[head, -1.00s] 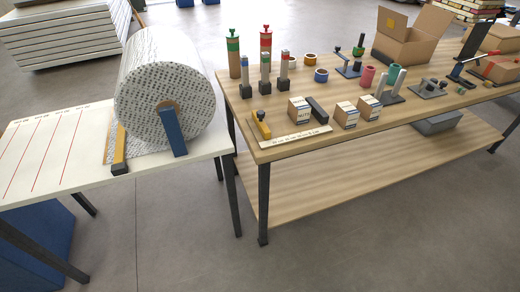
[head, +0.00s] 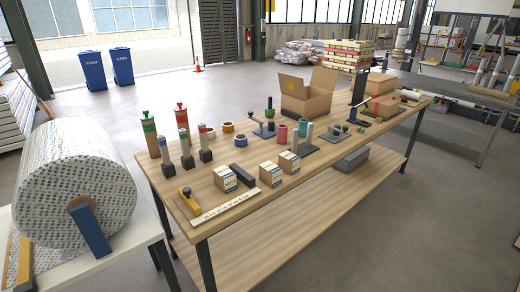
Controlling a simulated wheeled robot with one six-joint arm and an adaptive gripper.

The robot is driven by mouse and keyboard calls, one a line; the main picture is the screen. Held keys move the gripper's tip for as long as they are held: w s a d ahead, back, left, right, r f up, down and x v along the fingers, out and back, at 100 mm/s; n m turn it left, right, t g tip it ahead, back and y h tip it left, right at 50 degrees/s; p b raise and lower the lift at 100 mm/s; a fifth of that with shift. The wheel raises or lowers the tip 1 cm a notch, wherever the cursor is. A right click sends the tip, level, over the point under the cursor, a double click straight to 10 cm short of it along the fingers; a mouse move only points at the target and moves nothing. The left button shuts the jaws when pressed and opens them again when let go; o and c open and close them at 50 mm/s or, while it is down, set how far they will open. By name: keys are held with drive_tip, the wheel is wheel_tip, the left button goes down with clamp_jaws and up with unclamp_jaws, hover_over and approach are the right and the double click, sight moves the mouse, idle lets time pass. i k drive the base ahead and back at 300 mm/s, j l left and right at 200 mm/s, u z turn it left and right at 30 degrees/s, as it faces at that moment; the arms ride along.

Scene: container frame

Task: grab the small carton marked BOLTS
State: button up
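Three small cartons with printed labels stand near the front edge of the wooden workbench (head: 330,180) in the head view. One small carton (head: 225,179) is at the left, another small carton (head: 270,174) is to its right, and a third small carton (head: 289,162) is just behind that one. The lettering is too small to tell which one is marked BOLTS. A dark block (head: 242,175) lies between the left carton and the other two. My gripper is not in view.
An open cardboard box (head: 306,95) is at the back. A large wrapped roll (head: 75,180) is at left. Floor in front is clear.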

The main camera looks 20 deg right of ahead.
sight(290, 164)
drive_tip(key=i+j, duration=0.3)
drive_tip(key=i+j+z, duration=0.1)
drive_tip(key=i+j, duration=0.15)
drive_tip(key=j, duration=0.25)
drive_tip(key=z, duration=1.5)
drive_tip(key=j, duration=0.1)
